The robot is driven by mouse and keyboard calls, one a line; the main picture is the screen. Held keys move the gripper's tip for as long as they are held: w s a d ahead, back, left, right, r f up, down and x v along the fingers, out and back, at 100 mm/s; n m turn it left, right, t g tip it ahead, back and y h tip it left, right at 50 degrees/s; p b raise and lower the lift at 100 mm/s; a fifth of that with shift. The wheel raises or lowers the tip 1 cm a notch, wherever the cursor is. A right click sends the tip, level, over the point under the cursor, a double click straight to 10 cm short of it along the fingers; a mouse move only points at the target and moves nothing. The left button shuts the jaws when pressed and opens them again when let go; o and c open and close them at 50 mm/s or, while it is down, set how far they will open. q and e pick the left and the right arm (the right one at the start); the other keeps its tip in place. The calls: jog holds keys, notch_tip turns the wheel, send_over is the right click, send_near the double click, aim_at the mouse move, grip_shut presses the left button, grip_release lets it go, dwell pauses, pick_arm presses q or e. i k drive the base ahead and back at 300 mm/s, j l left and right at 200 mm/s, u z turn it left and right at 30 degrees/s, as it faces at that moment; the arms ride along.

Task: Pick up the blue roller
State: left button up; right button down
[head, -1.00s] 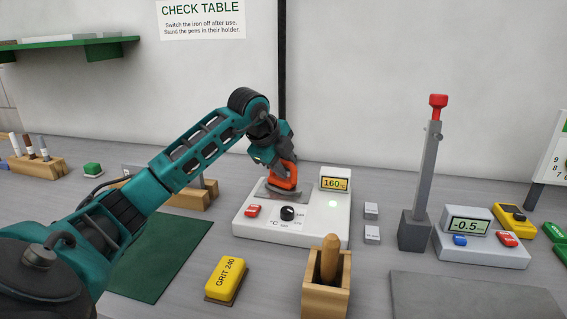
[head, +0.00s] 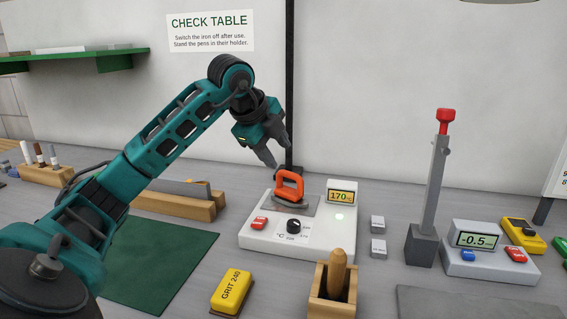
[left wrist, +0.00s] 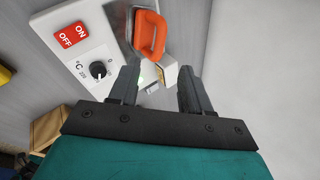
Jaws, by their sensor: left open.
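I see no blue roller that I can make out in either view. My left gripper (head: 276,155) is open and empty, a little above and behind the orange-handled iron (head: 290,186). The iron rests on the white heater unit (head: 262,240), whose display reads 170. In the left wrist view, the open fingers (left wrist: 157,80) are apart, and the orange handle (left wrist: 151,34) stands beyond them, not between them. My right gripper is in neither view.
A wooden holder (head: 320,296) and a yellow grit block (head: 232,291) stand in front. A grey post with a red knob (head: 434,185) and a white scale (head: 490,268) stand right. A green mat (head: 170,262) lies bare at left. A green shelf (head: 80,60) hangs behind.

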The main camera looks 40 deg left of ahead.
aim_at(338, 258)
jog(key=k+l, duration=0.1)
jog(key=k, duration=0.9)
